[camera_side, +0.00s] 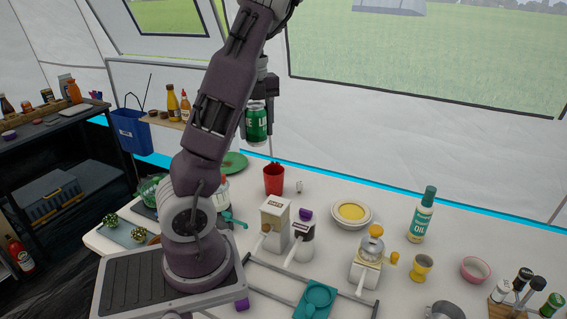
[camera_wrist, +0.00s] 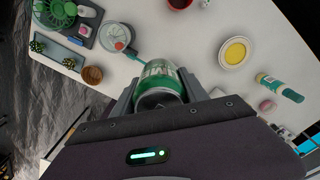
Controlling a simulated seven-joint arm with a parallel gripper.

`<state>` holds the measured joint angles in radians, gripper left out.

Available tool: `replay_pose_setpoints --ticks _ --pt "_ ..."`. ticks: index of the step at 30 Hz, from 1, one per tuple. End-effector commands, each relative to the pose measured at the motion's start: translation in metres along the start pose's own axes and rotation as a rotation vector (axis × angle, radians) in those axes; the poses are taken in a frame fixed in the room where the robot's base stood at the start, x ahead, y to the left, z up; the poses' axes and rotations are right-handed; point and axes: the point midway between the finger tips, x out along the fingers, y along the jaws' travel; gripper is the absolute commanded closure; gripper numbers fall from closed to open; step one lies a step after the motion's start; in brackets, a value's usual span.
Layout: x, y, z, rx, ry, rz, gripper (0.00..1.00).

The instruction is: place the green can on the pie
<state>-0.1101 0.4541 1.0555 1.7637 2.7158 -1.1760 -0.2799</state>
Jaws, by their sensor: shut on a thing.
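The green can (camera_side: 256,126) is in my gripper (camera_side: 259,112), which is shut on it and holds it high above the table, roughly upright. In the wrist view the can (camera_wrist: 160,72) sits between both fingers (camera_wrist: 162,90). The pie (camera_side: 352,211) is a round yellow disc in a pale dish, on the table to the right of and below the can. It also shows in the wrist view (camera_wrist: 235,53), right of the can and clear of it. Part of the can is hidden by the fingers.
A red cup (camera_side: 274,180) stands on the table below the can. Two dispensers (camera_side: 274,222) and a yellow-topped grinder (camera_side: 368,258) stand in front of the pie. An oil bottle (camera_side: 421,216) is to its right. The air between can and pie looks clear.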

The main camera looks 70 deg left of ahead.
Motion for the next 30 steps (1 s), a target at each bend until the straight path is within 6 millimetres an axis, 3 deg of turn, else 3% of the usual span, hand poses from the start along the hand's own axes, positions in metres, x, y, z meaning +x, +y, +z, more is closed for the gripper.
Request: replay_pose_setpoints --ticks 4,7,13,18,21,25,30 --pt "0.000 -0.011 0.002 -0.004 -0.001 0.002 0.86" --pt "0.007 -0.041 0.005 -0.011 -0.003 0.005 0.86" --pt "0.041 -0.136 -0.004 -0.019 -0.002 0.007 0.86" --pt "0.092 -0.217 -0.037 -0.009 -0.001 0.008 0.86" --pt "0.119 -0.247 -0.058 -0.003 0.000 0.006 0.86" --pt "0.139 -0.265 -0.075 -0.001 0.000 0.003 0.86" --pt "0.175 -0.269 -0.080 -0.003 0.002 0.005 0.86"
